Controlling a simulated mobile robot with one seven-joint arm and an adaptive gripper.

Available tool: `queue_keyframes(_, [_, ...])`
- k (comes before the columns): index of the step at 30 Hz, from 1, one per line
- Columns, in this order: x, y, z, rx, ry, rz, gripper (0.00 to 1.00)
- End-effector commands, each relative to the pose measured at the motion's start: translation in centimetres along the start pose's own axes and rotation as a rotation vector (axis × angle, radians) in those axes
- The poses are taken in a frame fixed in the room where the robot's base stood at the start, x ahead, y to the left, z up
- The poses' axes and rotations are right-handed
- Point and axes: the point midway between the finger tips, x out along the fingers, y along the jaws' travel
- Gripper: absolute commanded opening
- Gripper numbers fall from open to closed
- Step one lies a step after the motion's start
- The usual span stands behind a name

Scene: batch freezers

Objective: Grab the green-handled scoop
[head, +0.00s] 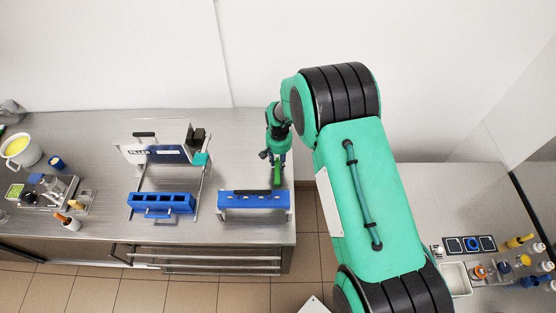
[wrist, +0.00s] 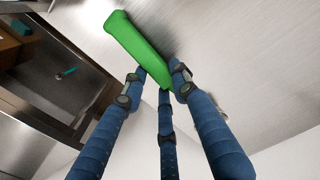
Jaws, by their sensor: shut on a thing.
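The green handle of the scoop (wrist: 138,42) shows large in the wrist view. My gripper (wrist: 160,76) has its blue fingers closed around one end of the handle. The scoop's head cannot be made out in the wrist view. In the head view my gripper (head: 276,156) is over the right end of the left counter. The green handle (head: 277,175) shows below the fingers, just above the blue rack in this view. I cannot tell whether the scoop touches the rack or counter.
A long blue rack (head: 254,200) stands at the counter's right end. A filler machine (head: 160,150) and blue mould (head: 161,203) stand left of it. Cups and small tools crowd the far left. A right counter (head: 445,215) holds bottles and trays. Tiled floor lies between.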

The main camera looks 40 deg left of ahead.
Motion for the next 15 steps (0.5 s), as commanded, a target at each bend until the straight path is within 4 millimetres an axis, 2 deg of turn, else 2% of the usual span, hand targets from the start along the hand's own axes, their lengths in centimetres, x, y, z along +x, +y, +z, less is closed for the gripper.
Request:
queue_keyframes(8, [-1.4,0.0,-0.1,0.000,0.002,-0.001,0.00])
queue_keyframes(15, [-4.4,0.0,-0.1,0.000,0.003,-0.001,0.00])
